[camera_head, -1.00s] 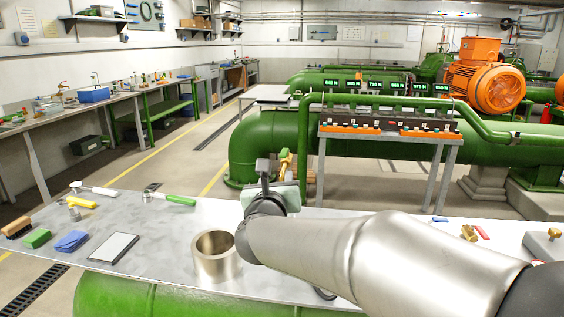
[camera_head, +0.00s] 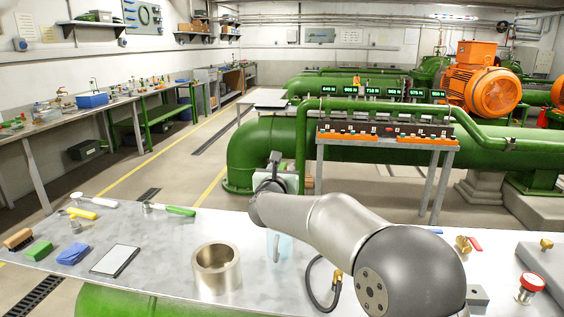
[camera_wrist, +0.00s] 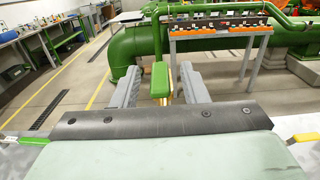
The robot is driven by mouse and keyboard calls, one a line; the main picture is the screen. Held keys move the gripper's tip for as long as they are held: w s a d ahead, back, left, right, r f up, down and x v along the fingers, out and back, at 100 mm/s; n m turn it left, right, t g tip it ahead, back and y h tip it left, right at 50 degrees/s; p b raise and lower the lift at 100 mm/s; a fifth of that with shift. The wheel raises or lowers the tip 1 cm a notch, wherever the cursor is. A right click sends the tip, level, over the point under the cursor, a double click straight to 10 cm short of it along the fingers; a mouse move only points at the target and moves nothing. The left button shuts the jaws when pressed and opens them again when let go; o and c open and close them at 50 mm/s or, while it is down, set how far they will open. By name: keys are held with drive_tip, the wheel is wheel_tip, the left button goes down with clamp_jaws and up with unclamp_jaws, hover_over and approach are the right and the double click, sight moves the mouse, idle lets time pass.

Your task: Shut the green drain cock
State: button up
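The green drain cock (camera_wrist: 160,79) shows in the wrist view as an upright green lever with a yellow or brass part below it. My gripper (camera_wrist: 169,73) is open, with one grey finger on each side of the lever. Gaps show between the lever and both fingers, so it is not gripped. In the head view my gripper (camera_head: 276,160) is beyond the far edge of the metal table, close to the big green pipe (camera_head: 255,150). The cock is mostly or wholly hidden there behind my gripper and arm.
The metal table (camera_head: 170,265) holds a steel ring (camera_head: 216,268), a green-handled tool (camera_head: 180,210), a brass valve with a red handle (camera_head: 465,245) and a red-knobbed valve (camera_head: 531,285). A control stand (camera_head: 388,134) is to the right of my gripper.

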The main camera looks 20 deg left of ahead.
drive_tip(key=shift+w+a, duration=0.25)
drive_tip(key=shift+w, duration=0.65)
drive_tip(key=shift+c, duration=0.3)
clamp_jaws()
drive_tip(key=shift+d, duration=0.1)
